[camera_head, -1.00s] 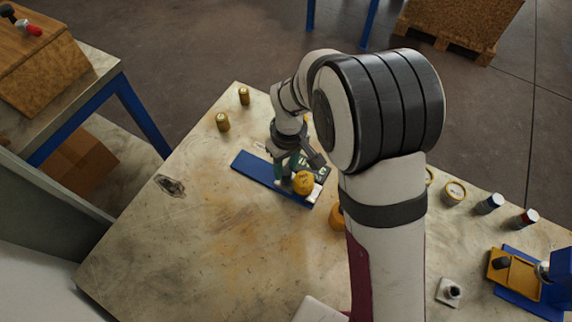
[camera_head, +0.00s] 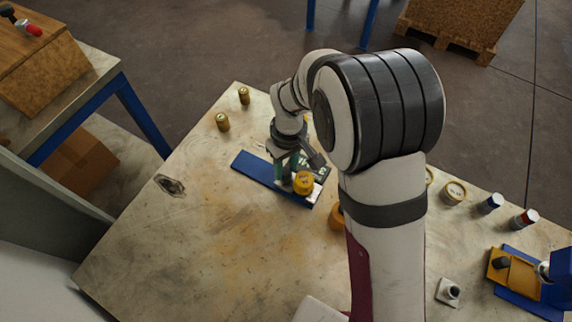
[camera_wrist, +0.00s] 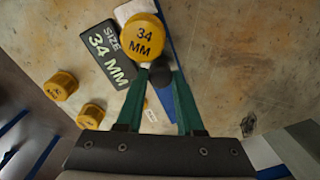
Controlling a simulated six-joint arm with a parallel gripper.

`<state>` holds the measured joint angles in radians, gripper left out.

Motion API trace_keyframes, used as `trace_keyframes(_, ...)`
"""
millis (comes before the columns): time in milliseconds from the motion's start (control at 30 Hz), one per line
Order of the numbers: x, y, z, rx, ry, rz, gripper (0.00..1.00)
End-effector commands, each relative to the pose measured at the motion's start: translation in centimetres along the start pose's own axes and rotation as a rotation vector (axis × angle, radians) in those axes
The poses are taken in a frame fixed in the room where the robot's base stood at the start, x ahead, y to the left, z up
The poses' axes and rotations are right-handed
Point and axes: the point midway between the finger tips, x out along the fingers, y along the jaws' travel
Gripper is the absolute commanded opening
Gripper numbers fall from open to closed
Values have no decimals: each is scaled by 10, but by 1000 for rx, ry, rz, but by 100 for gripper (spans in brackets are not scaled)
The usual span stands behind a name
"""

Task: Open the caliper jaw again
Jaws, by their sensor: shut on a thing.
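The caliper lies on the long blue base (camera_head: 258,169) near the middle of the table; much of it is hidden under my gripper. A yellow vessel marked 34 MM (camera_head: 303,183) stands at the base's right end, and it fills the top middle of the wrist view (camera_wrist: 142,37). My gripper (camera_wrist: 161,72) has its green fingers shut on a small dark knob (camera_wrist: 163,76), right beside the vessel. The knob seems to belong to the caliper jaw. In the head view my gripper (camera_head: 284,178) reaches down over the base. Whether the jaw touches the vessel cannot be told.
A dark plate reading SIZE 34 MM (camera_wrist: 107,54) lies beside the vessel. Two yellowish vessels (camera_head: 222,122) stand at the far left edge. More vessels (camera_head: 454,193) stand at the right, near a blue and yellow fixture (camera_head: 515,272). The table's front left is clear.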

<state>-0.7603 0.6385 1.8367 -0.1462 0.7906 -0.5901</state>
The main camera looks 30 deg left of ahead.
Motion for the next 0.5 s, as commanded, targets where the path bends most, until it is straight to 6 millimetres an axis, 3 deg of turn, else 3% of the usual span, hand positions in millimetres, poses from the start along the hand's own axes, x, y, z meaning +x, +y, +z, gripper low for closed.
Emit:
trace_keyframes(167,-1,0,-3,-1,3,3,0)
trace_keyframes(333,0,-11,-26,-4,4,2,0)
trace_keyframes(500,0,-16,-34,-2,4,1,0)
